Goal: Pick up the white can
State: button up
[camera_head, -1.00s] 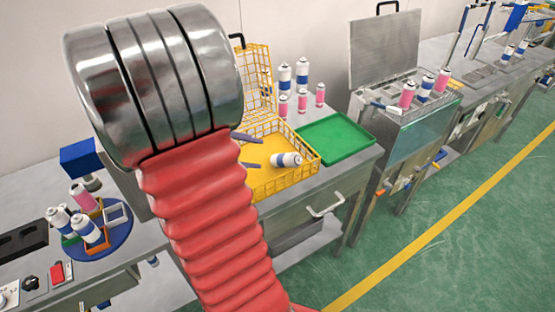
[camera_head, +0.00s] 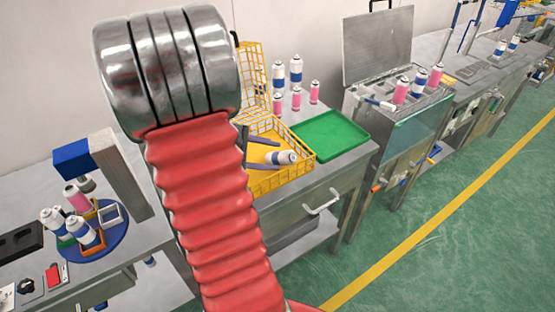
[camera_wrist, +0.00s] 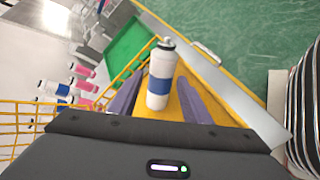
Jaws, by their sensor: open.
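A white can with a blue band (camera_head: 281,158) lies on its side in the yellow wire basket (camera_head: 283,180). In the wrist view the white can (camera_wrist: 160,75) lies between the two fingers of my gripper (camera_wrist: 155,98), its domed end pointing away. My gripper also shows in the head view (camera_head: 262,149), with its grey fingers reaching into the basket at the can's left. The fingers are open, with a gap visible on the can's right side. Whether the left finger touches the can I cannot tell. My arm hides part of the basket.
A green tray (camera_head: 330,136) lies empty right of the basket. Pink cans (camera_head: 297,98) and white-and-blue cans (camera_head: 296,72) stand behind it. The basket's raised wire lid (camera_head: 251,72) stands at the back. A blue round table (camera_head: 107,238) holding cans is at left.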

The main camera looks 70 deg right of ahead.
aim_at(278, 157)
dwell(0.3)
jog(key=shift+x, duration=2.6)
jog(key=shift+s+a, duration=0.1)
jog(key=shift+a, duration=0.05)
jog(key=c, duration=1)
notch_tip(278, 157, up, 10)
